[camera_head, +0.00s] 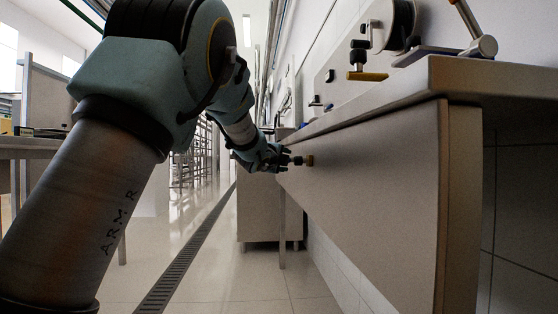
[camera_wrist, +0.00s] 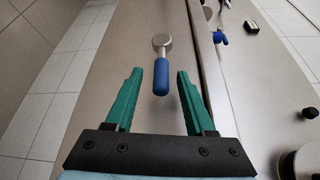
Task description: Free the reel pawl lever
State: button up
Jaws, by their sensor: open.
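A lever with a blue handle (camera_wrist: 161,78) and a round grey metal hub (camera_wrist: 161,41) stands on the bench's beige front panel in the wrist view. In the head view a stubby part with a brass-coloured end (camera_head: 308,160) sits on the same panel, just beyond my gripper (camera_head: 282,158). In the wrist view my gripper (camera_wrist: 159,72) is open, its green fingers either side of the blue handle with gaps on both sides. The handle's free end points back between the fingers. I cannot tell whether this is the reel pawl lever.
The bench top (camera_head: 500,72) carries a reel (camera_head: 396,25), a brass-and-black fitting (camera_head: 366,62) and another lever with a metal hub (camera_head: 483,46). A small blue part (camera_wrist: 220,38) and a black box (camera_wrist: 251,27) lie beyond the bench edge.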

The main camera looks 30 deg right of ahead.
jog(key=v, duration=0.8)
jog(key=shift+s+a+p, duration=0.25)
jog(key=shift+a+p, duration=0.05)
jog(key=shift+p, duration=0.15)
jog(key=w+a+f+n+g+y+p, duration=0.1)
jog(key=a+f+n+y+p, duration=0.25)
jog(key=a+f+n, duration=0.6)
jog(key=w+a+f+n+g+y+p, duration=0.1)
jog(key=a+f+n+y+p, duration=0.3)
jog(key=a, duration=1)
jog(key=s+a+f+n+g+y+p, duration=0.2)
jog(key=s+a+f+n+g+p, duration=0.15)
jog(key=s+a+n, duration=0.55)
jog(key=s+a+f+n+g+y+p, duration=0.2)
jog(key=s+a+f+n+g+y, duration=0.25)
jog(key=s+a, duration=0.55)
notch_tip(320, 180, up, 38)
jog(key=s+n+h+p, duration=0.1)
jog(key=p, duration=3.6)
jog(key=shift+d+h, duration=0.3)
jog(key=shift+d, duration=0.15)
